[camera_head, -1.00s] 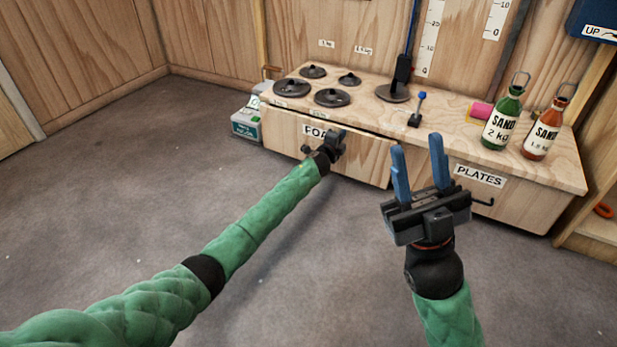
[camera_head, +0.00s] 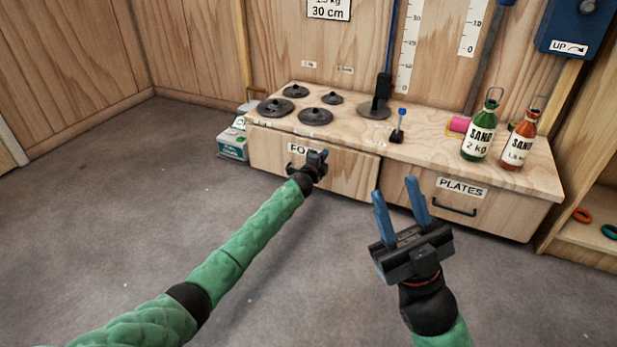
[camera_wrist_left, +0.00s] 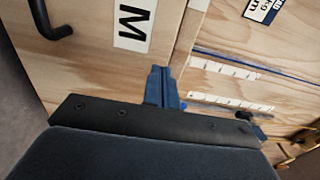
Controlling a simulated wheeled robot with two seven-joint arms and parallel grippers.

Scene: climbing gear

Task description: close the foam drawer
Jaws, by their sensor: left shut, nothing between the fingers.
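The foam drawer (camera_head: 347,172) is the left wooden drawer of the low bench, with a partly hidden "FO…" label. Its front looks nearly level with the bench; any small gap is hard to judge. My left gripper (camera_head: 318,158) is at the drawer front, beside the label, and covers part of it. In the left wrist view its fingers (camera_wrist_left: 162,85) are shut and empty, close against the drawer front, near the label's "M" (camera_wrist_left: 133,25). The dark handle (camera_wrist_left: 50,25) is at upper left, apart from the fingers. My right gripper (camera_head: 396,188) is open and empty, in front of the bench.
The bench top (camera_head: 420,150) carries dark round plates (camera_head: 315,116), a green sand bottle (camera_head: 480,130) and an orange one (camera_head: 518,145). The plates drawer (camera_head: 480,205) is at right. A box (camera_head: 233,142) stands left of the bench. The floor in front is clear.

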